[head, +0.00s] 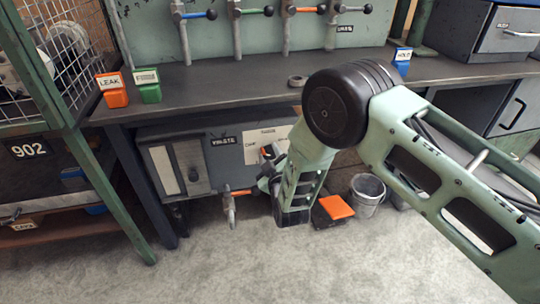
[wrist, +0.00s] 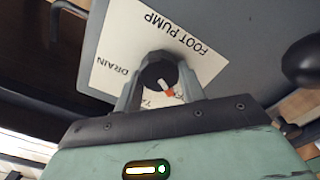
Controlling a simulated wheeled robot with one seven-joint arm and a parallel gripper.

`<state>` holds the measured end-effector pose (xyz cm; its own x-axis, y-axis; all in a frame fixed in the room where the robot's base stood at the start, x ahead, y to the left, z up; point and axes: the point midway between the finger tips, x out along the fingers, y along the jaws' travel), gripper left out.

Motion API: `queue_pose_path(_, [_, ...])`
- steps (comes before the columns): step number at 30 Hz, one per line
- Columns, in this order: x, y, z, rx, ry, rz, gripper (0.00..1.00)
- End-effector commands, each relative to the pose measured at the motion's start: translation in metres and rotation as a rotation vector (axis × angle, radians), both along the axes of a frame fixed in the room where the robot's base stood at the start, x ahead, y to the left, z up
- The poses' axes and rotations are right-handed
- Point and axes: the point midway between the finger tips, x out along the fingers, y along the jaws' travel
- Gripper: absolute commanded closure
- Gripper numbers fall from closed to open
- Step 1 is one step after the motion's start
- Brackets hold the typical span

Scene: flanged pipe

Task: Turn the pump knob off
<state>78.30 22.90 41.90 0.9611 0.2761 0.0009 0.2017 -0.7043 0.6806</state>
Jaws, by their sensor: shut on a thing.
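The pump knob (wrist: 157,73) is a small dark round knob with an orange pointer mark. It sits on a white label plate (wrist: 190,38) that reads FOOT PUMP and DRAIN, upside down in the wrist view. My gripper (wrist: 160,84) has a finger on each side of the knob and is shut on it. In the head view my gripper (head: 268,168) is at the front of the grey cabinet (head: 225,158) under the bench. There my own arm hides the knob, and only part of the white plate (head: 262,138) shows. Some of the plate's lettering is covered by the fingers.
A pipe with an orange-handled valve (head: 232,200) hangs just left of my gripper. A metal bucket (head: 368,192) and an orange-topped item (head: 335,207) stand to the right. The bench (head: 220,88) overhangs above. A dark round object (wrist: 302,62) is at the wrist view's right. The floor in front is clear.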

Motion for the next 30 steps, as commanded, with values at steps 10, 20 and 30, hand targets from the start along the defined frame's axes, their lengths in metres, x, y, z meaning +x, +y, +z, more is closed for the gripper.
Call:
queue_pose_path(10, [-0.001, -0.001, -0.002, -0.003, 0.003, -0.001, 0.38])
queue_pose_path(20, [-0.008, -0.002, 0.000, -0.001, 0.004, 0.002, 0.38])
queue_pose_path(30, [-0.075, -0.021, 0.002, -0.004, 0.007, 0.002, 0.38])
